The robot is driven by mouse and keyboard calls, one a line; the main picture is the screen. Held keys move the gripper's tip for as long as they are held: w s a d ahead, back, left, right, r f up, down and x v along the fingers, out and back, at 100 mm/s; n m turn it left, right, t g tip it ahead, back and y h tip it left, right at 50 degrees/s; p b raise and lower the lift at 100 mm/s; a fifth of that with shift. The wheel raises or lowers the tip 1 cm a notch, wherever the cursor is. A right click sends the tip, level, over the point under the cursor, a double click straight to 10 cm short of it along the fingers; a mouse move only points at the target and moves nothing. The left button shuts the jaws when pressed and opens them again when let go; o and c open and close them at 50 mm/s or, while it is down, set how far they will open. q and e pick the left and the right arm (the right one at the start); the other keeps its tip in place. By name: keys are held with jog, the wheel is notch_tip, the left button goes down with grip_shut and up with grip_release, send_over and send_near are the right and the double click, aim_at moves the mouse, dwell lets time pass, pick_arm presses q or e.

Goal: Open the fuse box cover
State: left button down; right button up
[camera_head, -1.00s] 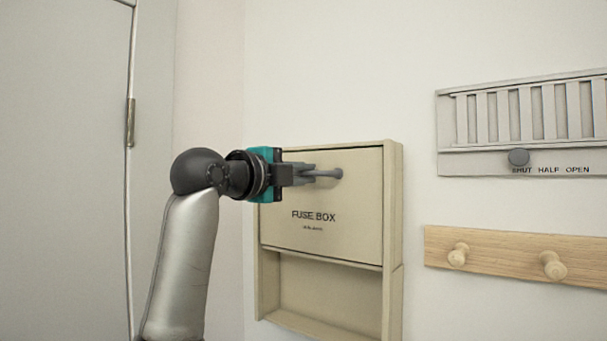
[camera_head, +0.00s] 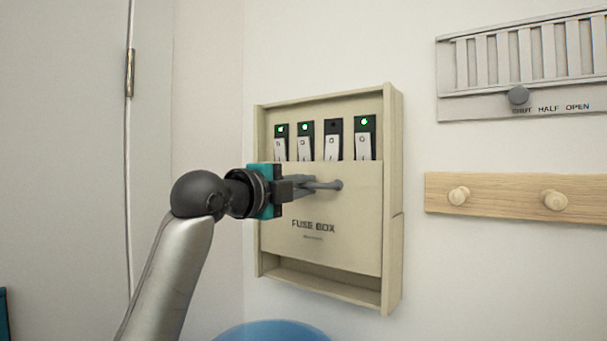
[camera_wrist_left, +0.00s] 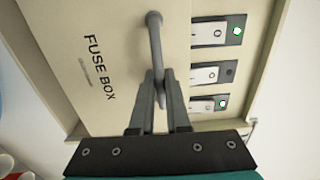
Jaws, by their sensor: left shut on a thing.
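The beige fuse box (camera_head: 393,190) hangs on the wall. Its cover (camera_head: 350,240), lettered FUSE BOX, sits partway down its frame. Several switches (camera_head: 333,145) show above the cover's top edge; one has a dark lamp, the others glow green. A bare gap lies below the cover. My left gripper (camera_head: 322,184) comes in from the left and is shut on the cover's grey handle (camera_head: 338,185). In the left wrist view my gripper (camera_wrist_left: 160,80) has its fingers around the handle (camera_wrist_left: 154,40). My right gripper is not in view.
A grey vent panel (camera_head: 470,107) with a round knob (camera_head: 518,95) at SHUT is at the upper right. A wooden peg rail (camera_head: 505,200) is below it. A grey door (camera_head: 60,150) stands left. A blue rounded thing (camera_head: 270,331) shows at the bottom.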

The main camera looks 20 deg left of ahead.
pick_arm(q)
notch_tip(320, 180, down, 3)
jog(key=shift+r+b, duration=0.1)
jog(key=shift+b, duration=0.35)
jog(key=c, duration=0.9)
grip_release()
jog(key=shift+r, duration=0.1)
jog(key=b+v, duration=0.4)
jog(key=v, duration=1.1)
jog(key=shift+s, duration=0.15)
